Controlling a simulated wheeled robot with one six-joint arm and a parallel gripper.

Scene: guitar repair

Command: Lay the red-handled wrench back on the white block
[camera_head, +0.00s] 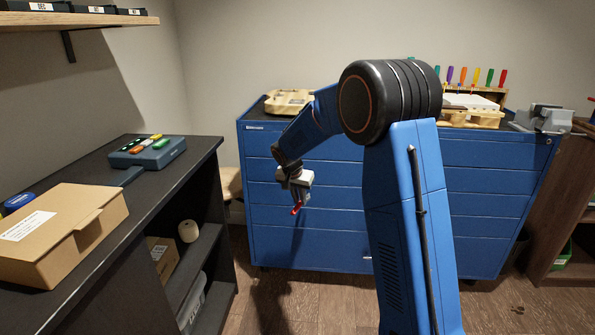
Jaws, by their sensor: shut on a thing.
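My gripper (297,194) hangs at the end of my arm in front of the blue drawer cabinet (300,226), below its top edge. It points down and is shut on the red-handled wrench (296,210). Only a short red part of the wrench shows, below the fingers; the rest is hidden or too small to tell. A flat white block (470,101) shows on the right part of the cabinet top, to the right of my arm's big joint. The wrench is well apart from it, lower and to the left.
Screwdrivers with coloured handles stand in a rack (490,91) behind the white block. A grey vise (543,118) is at the cabinet's right end and a tan case (288,102) at its left. A dark bench (165,195) on the left carries a cardboard box (65,230).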

